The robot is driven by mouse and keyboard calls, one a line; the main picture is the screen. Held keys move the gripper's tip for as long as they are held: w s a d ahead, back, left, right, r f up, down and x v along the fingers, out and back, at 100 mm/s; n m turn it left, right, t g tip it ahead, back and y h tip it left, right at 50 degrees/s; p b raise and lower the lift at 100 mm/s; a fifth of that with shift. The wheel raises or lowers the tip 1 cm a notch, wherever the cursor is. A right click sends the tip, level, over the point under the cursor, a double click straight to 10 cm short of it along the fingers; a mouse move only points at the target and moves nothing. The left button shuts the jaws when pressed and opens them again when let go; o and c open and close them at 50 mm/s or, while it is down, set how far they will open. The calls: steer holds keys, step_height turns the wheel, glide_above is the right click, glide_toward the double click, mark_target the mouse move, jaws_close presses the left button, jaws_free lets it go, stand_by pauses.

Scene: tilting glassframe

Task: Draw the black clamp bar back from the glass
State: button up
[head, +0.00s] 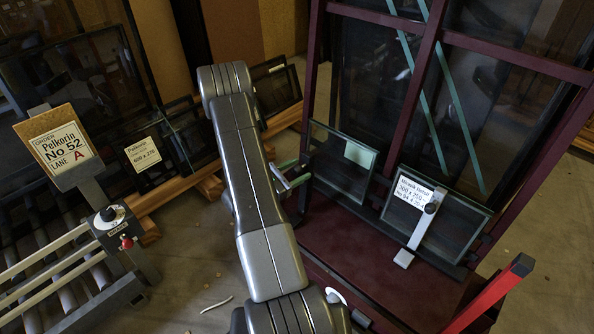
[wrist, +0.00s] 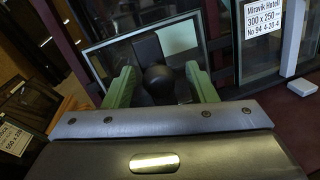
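The black clamp bar (wrist: 147,46) stands upright against the left glass pane (wrist: 110,58) in the wrist view. A round black knob (wrist: 161,82) is in front of its lower end. My gripper (wrist: 160,69) has its two green fingers on either side of the knob, with small gaps showing; it looks open. In the head view my gripper (head: 290,174) is at the left edge of the dark red frame, beside the left glass pane (head: 335,172). There my arm and gripper hide most of the clamp bar.
A second pane (head: 455,228), labelled Miravik Hotell, stands to the right behind a pale clamp bar (head: 421,231) with a black knob. A dark red upright (head: 415,90) rises between the panes. A roller conveyor (head: 55,275) and an order sign (head: 60,145) stand at left.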

steer(key=p+v, duration=0.2)
steer(key=v, duration=1.1)
steer(key=shift+s+a, duration=0.2)
steer(key=shift+a, duration=0.1)
steer(key=b, duration=0.2)
glide_toward(303, 165)
steer(key=x, duration=0.6)
steer(key=shift+w+d+f, duration=0.2)
steer(key=shift+d, duration=0.5)
steer(key=shift+a, duration=0.1)
steer(key=p+v, duration=0.2)
steer(key=v, duration=1.2)
steer(key=b+x, duration=0.1)
steer(key=x, duration=1.5)
steer(key=shift+w+d+b, duration=0.25)
steer(key=shift+w+b, duration=0.1)
steer(key=shift+w, duration=0.05)
